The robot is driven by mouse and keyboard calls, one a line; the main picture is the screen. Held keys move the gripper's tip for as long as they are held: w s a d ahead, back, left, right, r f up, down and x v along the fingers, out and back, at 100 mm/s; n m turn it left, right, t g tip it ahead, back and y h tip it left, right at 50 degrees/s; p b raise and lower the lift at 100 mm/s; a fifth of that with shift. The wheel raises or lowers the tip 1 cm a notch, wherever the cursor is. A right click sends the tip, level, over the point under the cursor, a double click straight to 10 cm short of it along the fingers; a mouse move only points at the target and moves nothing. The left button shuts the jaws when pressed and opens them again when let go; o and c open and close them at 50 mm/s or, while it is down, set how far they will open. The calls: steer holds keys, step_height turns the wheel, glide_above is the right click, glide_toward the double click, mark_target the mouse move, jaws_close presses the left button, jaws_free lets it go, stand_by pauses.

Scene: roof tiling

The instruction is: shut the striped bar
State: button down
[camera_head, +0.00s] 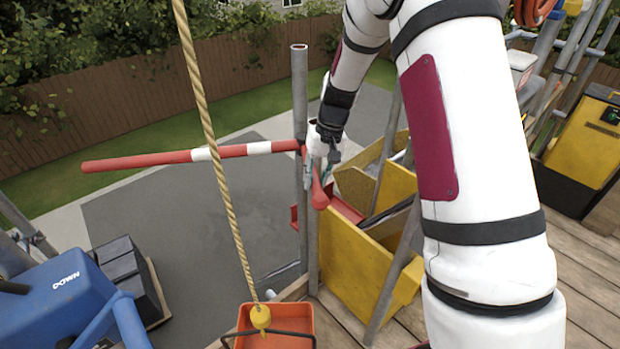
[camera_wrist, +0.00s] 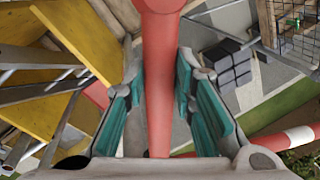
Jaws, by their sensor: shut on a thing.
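The striped bar (camera_head: 230,151), red with white bands, reaches out left from an upright grey post (camera_head: 299,95) over the grey ground, nearly level. A short red arm (camera_head: 319,194) with a rounded end stands near the post; it appears joined to the bar, but the joint is partly hidden. My gripper (camera_head: 322,168) is shut on this red arm. In the wrist view the red arm (camera_wrist: 160,110) runs between the teal finger pads of my gripper (camera_wrist: 158,75). The striped bar shows there at lower right (camera_wrist: 275,143).
Yellow panels (camera_head: 357,262) and grey poles stand just right of the post. A rope (camera_head: 215,150) hangs in front, above an orange bucket (camera_head: 298,322). A blue machine (camera_head: 65,292) and dark blocks (camera_head: 128,270) are at lower left. Wooden decking lies at lower right.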

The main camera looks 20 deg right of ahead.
steer(key=w+d+n+g+b, duration=0.1)
steer(key=d+n+b, duration=0.2)
steer(key=d+n, duration=0.3)
steer(key=shift+w+d, duration=0.25)
steer(key=shift+d, duration=1.6)
steer(key=shift+n, duration=0.3)
steer(key=c, duration=1.3)
jaws_free()
steer(key=shift+d, duration=0.15)
steer(key=shift+c, duration=0.2)
steer(key=shift+r, duration=0.15)
step_height(320, 180, up, 12)
steer(key=d, duration=0.2)
steer(key=shift+w+f, duration=0.2)
steer(key=shift+w, duration=0.25)
